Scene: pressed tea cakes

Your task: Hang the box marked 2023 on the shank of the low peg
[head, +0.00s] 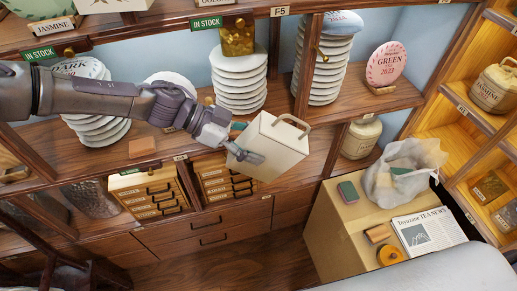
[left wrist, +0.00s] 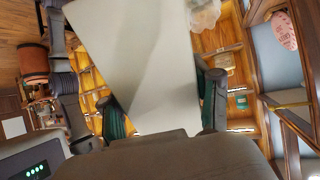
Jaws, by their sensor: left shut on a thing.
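My left gripper (head: 240,152) comes in from the left and is shut on a cream box (head: 268,150) with a tan loop handle (head: 291,123) on top. The box hangs tilted in front of the shelves, clear of them. In the left wrist view the box (left wrist: 140,65) fills the middle between two green-padded fingers. No year mark on it can be read. A brass peg (head: 321,54) sticks out from the upright post right of the middle plate stack. Another brass peg (head: 68,51) is at the upper left. I cannot tell which is the low peg. My right gripper is not in view.
Stacks of pale round cakes (head: 240,80) stand on the shelf behind. A round pink sign (head: 386,63) reads GREEN 2023. A large carton (head: 335,225) at the lower right bears a plastic bag (head: 405,170) and a newspaper (head: 428,232). Drawers (head: 205,238) lie below.

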